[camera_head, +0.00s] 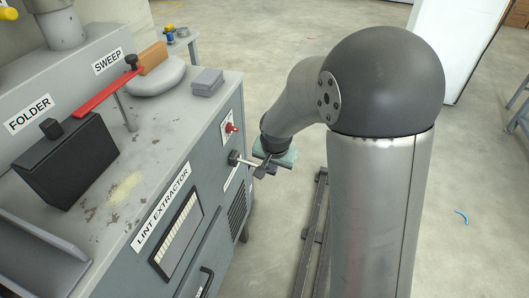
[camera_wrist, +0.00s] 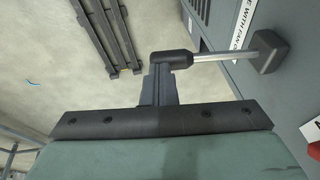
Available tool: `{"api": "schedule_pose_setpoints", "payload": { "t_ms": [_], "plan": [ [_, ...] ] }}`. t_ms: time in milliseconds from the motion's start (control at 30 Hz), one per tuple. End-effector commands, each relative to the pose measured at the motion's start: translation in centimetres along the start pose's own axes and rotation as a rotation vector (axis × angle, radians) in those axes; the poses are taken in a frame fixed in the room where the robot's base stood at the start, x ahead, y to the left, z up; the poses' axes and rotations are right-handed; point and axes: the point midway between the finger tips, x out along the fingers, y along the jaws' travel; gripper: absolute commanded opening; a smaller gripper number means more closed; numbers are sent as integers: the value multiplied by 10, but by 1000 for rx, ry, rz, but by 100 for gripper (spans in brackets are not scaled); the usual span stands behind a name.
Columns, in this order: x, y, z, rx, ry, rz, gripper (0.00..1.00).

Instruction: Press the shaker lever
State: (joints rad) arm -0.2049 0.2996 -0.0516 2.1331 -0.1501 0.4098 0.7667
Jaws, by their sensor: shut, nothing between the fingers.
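The shaker lever (camera_head: 245,162) is a thin metal rod that sticks out from the front of the grey machine. In the wrist view the lever (camera_wrist: 213,58) runs from a dark square mount (camera_wrist: 267,51) on the right to a black knob at its left end. My gripper (camera_wrist: 157,82) is shut and empty. Its fingertips are right at the knob, which overlaps their tips in the wrist view; I cannot tell whether they touch. In the head view my gripper (camera_head: 268,166) is small and partly hidden by my wrist, beside the lever's outer end.
The machine carries a red switch (camera_head: 231,128) above the lever and a "LINT EXTRACTOR" panel (camera_head: 176,234) nearer the camera. A red arm (camera_head: 106,93), a grey block (camera_head: 207,81) and a black folder box (camera_head: 66,161) are on top. Dark floor rails (camera_wrist: 103,35) lie below; open floor lies around.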

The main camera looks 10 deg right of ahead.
Motion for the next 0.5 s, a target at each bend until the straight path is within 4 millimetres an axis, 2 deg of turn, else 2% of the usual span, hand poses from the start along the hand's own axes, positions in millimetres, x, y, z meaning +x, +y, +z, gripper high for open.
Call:
{"api": "schedule_pose_setpoints", "payload": {
  "t_ms": [33, 100, 500],
  "plan": [
    [11, 4, 3, 3, -1, 3, 0],
    [16, 5, 5, 3, -1, 3, 0],
    [35, 8, 10, 2, -2, 5, 0]
  ]
}}
